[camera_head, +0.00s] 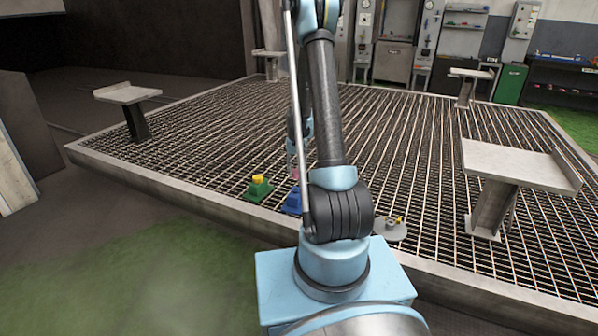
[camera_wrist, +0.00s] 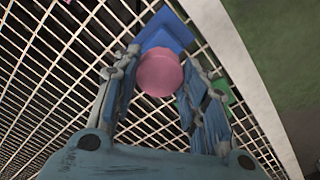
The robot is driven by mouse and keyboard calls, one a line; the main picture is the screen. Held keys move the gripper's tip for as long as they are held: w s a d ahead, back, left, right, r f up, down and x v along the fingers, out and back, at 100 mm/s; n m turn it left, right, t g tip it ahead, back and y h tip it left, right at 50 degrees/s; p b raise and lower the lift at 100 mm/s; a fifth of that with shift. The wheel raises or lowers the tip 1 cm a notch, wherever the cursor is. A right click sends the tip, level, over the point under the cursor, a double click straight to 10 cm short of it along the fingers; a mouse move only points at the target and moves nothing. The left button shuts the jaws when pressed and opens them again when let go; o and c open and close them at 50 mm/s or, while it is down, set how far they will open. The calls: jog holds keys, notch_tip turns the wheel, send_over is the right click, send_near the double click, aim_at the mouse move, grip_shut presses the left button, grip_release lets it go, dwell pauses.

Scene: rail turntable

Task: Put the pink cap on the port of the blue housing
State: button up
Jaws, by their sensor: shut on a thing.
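My gripper (camera_wrist: 160,66) is shut on the pink cap (camera_wrist: 159,75), which sits between the fingertips in the wrist view. The blue housing (camera_wrist: 168,27) is just past the cap and partly hidden by it. Its port is not visible, and I cannot tell whether the cap touches the housing. In the head view the blue housing (camera_head: 291,203) stands on the grating, partly behind my arm. A bit of pink (camera_head: 294,172) shows just above it, beside my arm.
A green housing (camera_head: 259,189) with a yellow top stands just left of the blue one. A grey round plate (camera_head: 390,231) with a small yellow part lies to the right. Pedestal tables (camera_head: 510,165) stand around the grating (camera_head: 400,160), which has a raised pale border.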

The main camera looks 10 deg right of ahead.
aim_at(296, 190)
jog(key=shift+w, duration=0.1)
jog(key=n, duration=0.2)
jog(key=w+n, duration=0.1)
jog(key=n, duration=0.1)
jog(key=shift+f, duration=0.3)
jog(key=n, duration=0.3)
jog(key=shift+w+f, duration=0.25)
jog(key=shift+w, duration=0.15)
jog(key=shift+w+f+n, duration=0.25)
jog(key=shift+f+n, duration=0.85)
jog(key=shift+f, duration=0.5)
jog(key=shift+w+f+n, duration=0.2)
jog(key=shift+f+n, duration=0.9)
jog(key=shift+f, duration=0.45)
jog(key=shift+w+f+n, duration=0.25)
jog(key=shift+f+n, duration=0.85)
jog(key=shift+f, duration=0.5)
jog(key=shift+f, duration=0.1)
jog(key=o, duration=1)
jog(key=shift+o, duration=0.2)
